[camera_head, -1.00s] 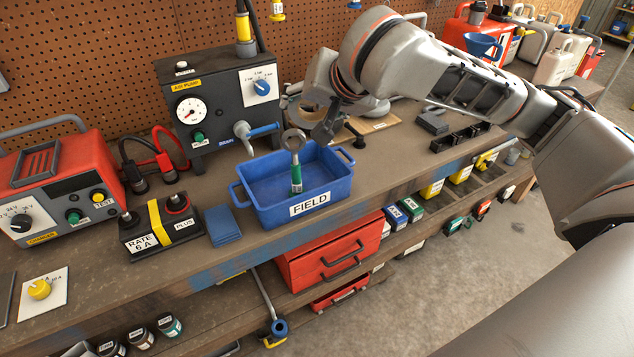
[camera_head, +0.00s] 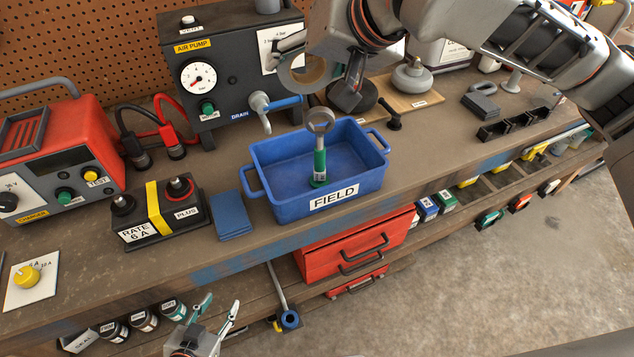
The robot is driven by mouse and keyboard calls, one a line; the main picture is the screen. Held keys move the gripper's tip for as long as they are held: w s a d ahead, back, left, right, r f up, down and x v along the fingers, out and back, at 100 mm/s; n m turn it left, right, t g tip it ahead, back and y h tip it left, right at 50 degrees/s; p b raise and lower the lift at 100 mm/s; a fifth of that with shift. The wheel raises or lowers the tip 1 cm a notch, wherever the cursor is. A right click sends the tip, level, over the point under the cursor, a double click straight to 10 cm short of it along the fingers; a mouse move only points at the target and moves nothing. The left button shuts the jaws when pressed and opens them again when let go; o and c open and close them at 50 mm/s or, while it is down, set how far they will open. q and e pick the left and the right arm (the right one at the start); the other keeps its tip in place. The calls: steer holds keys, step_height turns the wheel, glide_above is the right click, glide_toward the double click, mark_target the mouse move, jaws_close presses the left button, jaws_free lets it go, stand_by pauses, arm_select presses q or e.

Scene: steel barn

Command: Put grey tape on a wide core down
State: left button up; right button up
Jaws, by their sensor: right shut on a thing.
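The grey tape (camera_head: 299,91), a ring with a wide open core, is held in the air by my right gripper (camera_head: 316,72). The jaws are shut on its wall, one finger at its upper left and the other at its right. It hangs in front of the air pump's right side, above and behind the blue FIELD bin (camera_head: 285,208), apart from bench and bin. My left gripper (camera_head: 217,310) is low at the bottom edge, in front of the lower shelf, with its fingers spread and nothing between them.
The air pump (camera_head: 215,75) stands behind. Black holders (camera_head: 508,127) are at right. Bare bench (camera_head: 440,140) shows right of the bin.

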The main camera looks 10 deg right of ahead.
steer(key=s+a+n+y, duration=0.1)
steer(key=s+a+n, duration=0.1)
steer(key=a, duration=0.4)
step_height(320, 180, down, 20)
steer(key=b, duration=0.6)
steer(key=shift+d+f+g, duration=0.15)
steer(key=shift+f+g, duration=0.05)
steer(key=shift+g, duration=0.2)
steer(key=o, duration=1)
steer(key=shift+s, duration=0.1)
steer(key=shift+b, duration=0.3)
